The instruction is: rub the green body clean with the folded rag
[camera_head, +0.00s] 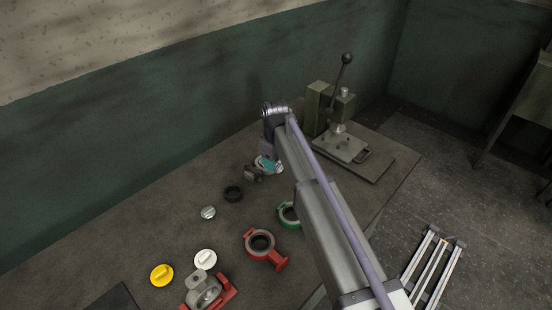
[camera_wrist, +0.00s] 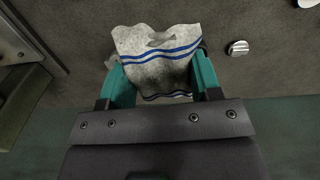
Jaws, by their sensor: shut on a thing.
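The green body (camera_head: 287,215) is a ring-shaped casting on the bench, partly hidden behind my arm in the head view. The folded rag (camera_wrist: 158,72) is grey-white with blue stripes and fills the space between the teal fingers of my gripper (camera_wrist: 163,62) in the wrist view. My gripper (camera_head: 268,164) is shut on the rag. In the head view it is low over the bench, behind the green body and apart from it. The rag hides what lies directly beneath it in the wrist view.
A lever press (camera_head: 340,145) stands right of my gripper. A grey casting (camera_head: 252,175), black ring (camera_head: 233,193) and silver cap (camera_head: 208,213) lie left. A red body (camera_head: 261,243), white cap (camera_head: 205,259), yellow cap (camera_head: 162,275) and red-based fixture (camera_head: 222,297) are nearer. The left bench is mostly clear.

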